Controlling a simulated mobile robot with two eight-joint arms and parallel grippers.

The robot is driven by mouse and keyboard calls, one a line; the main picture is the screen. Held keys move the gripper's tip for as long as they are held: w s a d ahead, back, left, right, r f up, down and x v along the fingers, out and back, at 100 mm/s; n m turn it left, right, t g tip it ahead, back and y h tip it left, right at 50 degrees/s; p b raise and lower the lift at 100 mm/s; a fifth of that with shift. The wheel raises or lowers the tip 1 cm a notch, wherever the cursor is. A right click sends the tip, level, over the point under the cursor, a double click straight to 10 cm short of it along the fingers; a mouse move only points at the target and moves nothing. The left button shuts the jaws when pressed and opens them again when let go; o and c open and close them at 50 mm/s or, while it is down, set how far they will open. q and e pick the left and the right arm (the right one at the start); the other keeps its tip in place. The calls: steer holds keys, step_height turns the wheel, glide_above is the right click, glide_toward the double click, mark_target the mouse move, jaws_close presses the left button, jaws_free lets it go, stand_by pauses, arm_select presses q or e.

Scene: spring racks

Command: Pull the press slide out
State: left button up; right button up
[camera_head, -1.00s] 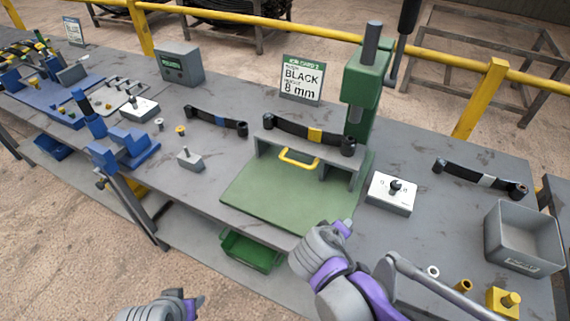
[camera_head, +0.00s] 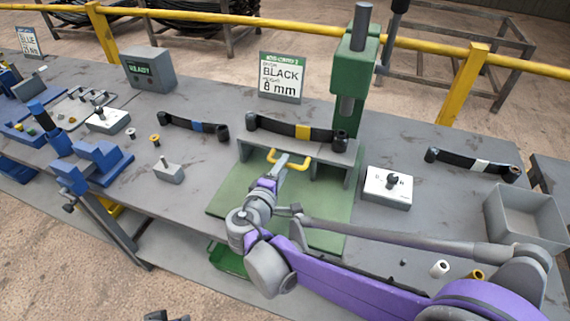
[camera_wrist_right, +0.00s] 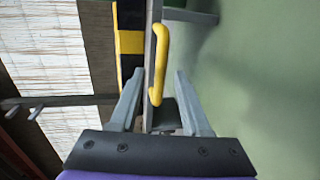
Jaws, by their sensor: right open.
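The press slide is a grey bridge-shaped block (camera_head: 337,155) at the back of a green plate (camera_head: 228,195), under the green press (camera_head: 354,80). A yellow U-shaped handle (camera_head: 298,162) is on its front. A black leaf spring (camera_head: 318,132) with a yellow band lies across its top. My right gripper (camera_head: 279,164) is at the handle's left part. In the right wrist view the fingers (camera_wrist_right: 158,88) are open, with the yellow handle (camera_wrist_right: 162,50) between and just ahead of them; contact is unclear. Only a dark tip of my left gripper (camera_head: 166,316) shows at the bottom edge.
A white block with a black knob (camera_head: 388,186) and a grey bin (camera_head: 524,215) stand to the right. A grey block (camera_head: 168,172) and blue-banded spring (camera_head: 194,126) lie to the left.

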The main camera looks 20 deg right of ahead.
steer(key=shift+x, duration=1.2)
jaws_close()
stand_by(0.6)
